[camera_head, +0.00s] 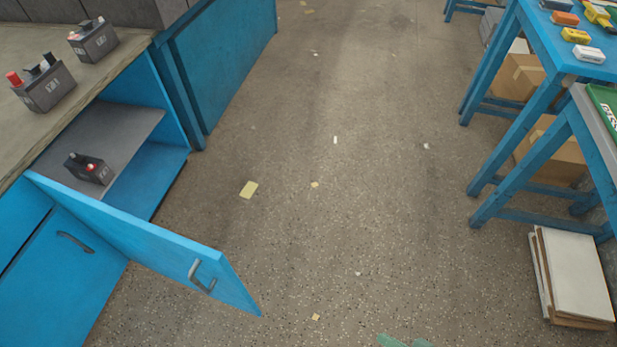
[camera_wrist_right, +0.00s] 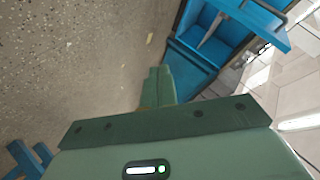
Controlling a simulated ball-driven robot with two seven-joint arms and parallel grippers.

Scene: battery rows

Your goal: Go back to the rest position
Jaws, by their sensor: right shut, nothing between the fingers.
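My right gripper is in the right wrist view, its green fingers (camera_wrist_right: 159,88) together with nothing between them. In the head view only a small green part of it (camera_head: 402,342) shows at the bottom edge, over the floor. It is apart from the open blue cabinet door (camera_head: 150,240) to its left. My left gripper is in neither view.
The blue cabinet stands open at left, with a dark battery (camera_head: 88,168) on its grey shelf (camera_head: 122,128). More batteries (camera_head: 45,88) stand on the worktop (camera_head: 15,125). Blue tables (camera_head: 545,100) and stacked boards (camera_head: 572,275) are at right. The floor (camera_head: 330,200) between is mostly clear.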

